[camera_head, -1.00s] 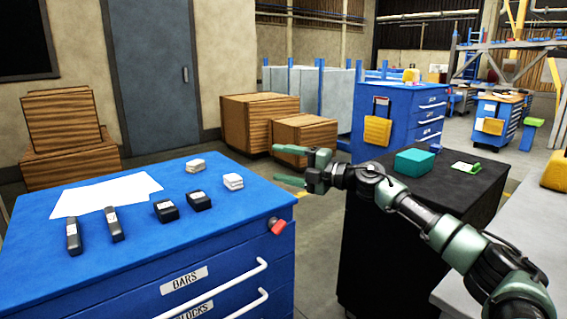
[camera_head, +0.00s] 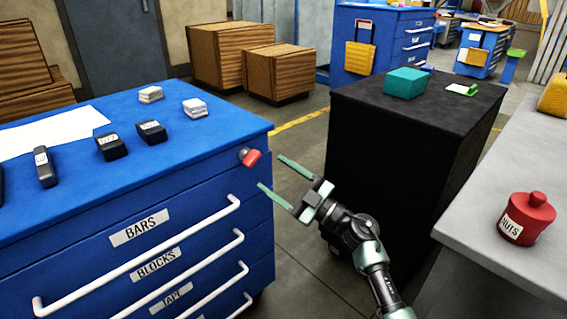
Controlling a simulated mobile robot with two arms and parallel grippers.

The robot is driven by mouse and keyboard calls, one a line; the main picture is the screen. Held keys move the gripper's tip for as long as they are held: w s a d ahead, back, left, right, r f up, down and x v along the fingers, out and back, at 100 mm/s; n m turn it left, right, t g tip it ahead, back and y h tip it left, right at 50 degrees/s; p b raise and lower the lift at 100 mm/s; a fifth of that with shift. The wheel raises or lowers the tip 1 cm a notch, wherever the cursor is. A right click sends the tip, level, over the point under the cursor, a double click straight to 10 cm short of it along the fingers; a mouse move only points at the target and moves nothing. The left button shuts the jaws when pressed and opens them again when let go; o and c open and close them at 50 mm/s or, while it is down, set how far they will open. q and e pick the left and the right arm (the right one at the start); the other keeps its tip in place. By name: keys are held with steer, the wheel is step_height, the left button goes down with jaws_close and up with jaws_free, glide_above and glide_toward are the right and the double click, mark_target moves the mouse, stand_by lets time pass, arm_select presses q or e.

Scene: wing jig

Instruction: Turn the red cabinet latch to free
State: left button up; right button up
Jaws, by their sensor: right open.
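The red cabinet latch (camera_head: 251,158) sits at the upper right corner of the front of the blue drawer cabinet (camera_head: 205,180), just under its top edge. In the picture the fingertips lie just right of and below the latch; I cannot tell the exact gap in depth. My left gripper is not in view.
Dark blocks (camera_head: 111,147), pale blocks (camera_head: 194,108) and white paper (camera_head: 50,133) lie on the cabinet top. A black cabinet (camera_head: 400,110) with a teal box (camera_head: 406,83) stands behind my right arm. A red pot (camera_head: 526,218) stands on the grey bench (camera_head: 480,240) at right.

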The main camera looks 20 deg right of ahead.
mark_target(249, 157)
arm_select(q)
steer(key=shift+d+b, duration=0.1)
steer(key=shift+b, duration=0.4)
arm_select(e)
steer(key=x, duration=0.6)
steer(key=shift+w+f+m+h, duration=0.15)
steer(key=shift+w+m+h, duration=0.15)
steer(key=shift+w+m, duration=0.15)
steer(key=shift+c, duration=0.3)
steer(key=c, duration=1.3)
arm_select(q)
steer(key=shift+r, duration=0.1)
